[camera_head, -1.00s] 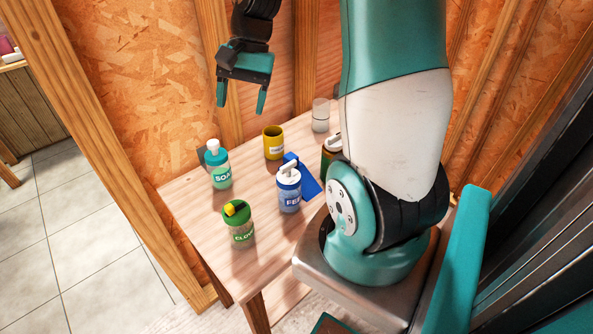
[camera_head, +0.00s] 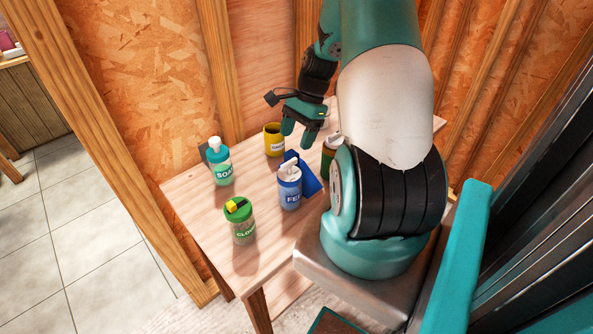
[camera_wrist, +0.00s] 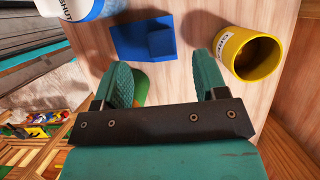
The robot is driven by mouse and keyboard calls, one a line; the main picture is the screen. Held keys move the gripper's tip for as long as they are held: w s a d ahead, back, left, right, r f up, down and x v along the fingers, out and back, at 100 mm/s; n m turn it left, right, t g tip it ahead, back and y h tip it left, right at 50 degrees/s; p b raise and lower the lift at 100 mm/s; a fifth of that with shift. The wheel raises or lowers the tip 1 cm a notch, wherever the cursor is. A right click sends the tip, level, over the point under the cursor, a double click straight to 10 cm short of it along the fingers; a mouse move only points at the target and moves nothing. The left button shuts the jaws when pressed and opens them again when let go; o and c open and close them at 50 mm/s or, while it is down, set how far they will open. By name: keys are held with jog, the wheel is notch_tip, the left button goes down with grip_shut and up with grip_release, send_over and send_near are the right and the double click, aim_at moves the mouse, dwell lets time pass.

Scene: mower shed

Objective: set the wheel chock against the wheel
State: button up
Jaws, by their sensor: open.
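My gripper (camera_head: 298,133) is over the small wooden table, fingers pointing down. In the wrist view my gripper (camera_wrist: 164,76) is open, with nothing between its fingers. A blue piece (camera_wrist: 143,38), a flat plate with a raised block, lies on the table just beyond the fingertips. In the head view the blue piece (camera_head: 309,180) is partly hidden behind a blue-labelled jar. I cannot tell for certain that it is the wheel chock. No wheel is clearly visible.
The table (camera_head: 200,208) also holds a yellow cup (camera_head: 274,139), a soap bottle (camera_head: 219,165), the blue-labelled jar (camera_head: 290,191), a green-lidded jar (camera_head: 243,226) and a dark green container (camera_head: 328,158). The yellow cup (camera_wrist: 247,54) is right of the fingers. The shed wall closes the back.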

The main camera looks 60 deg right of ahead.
aim_at(292, 153)
jog(key=shift+d+p+x, duration=0.2)
jog(key=shift+p+x, duration=0.3)
jog(key=shift+x, duration=2.5)
jog(key=shift+f, duration=0.1)
jog(key=c, duration=1.2)
jog(key=shift+o, duration=0.2)
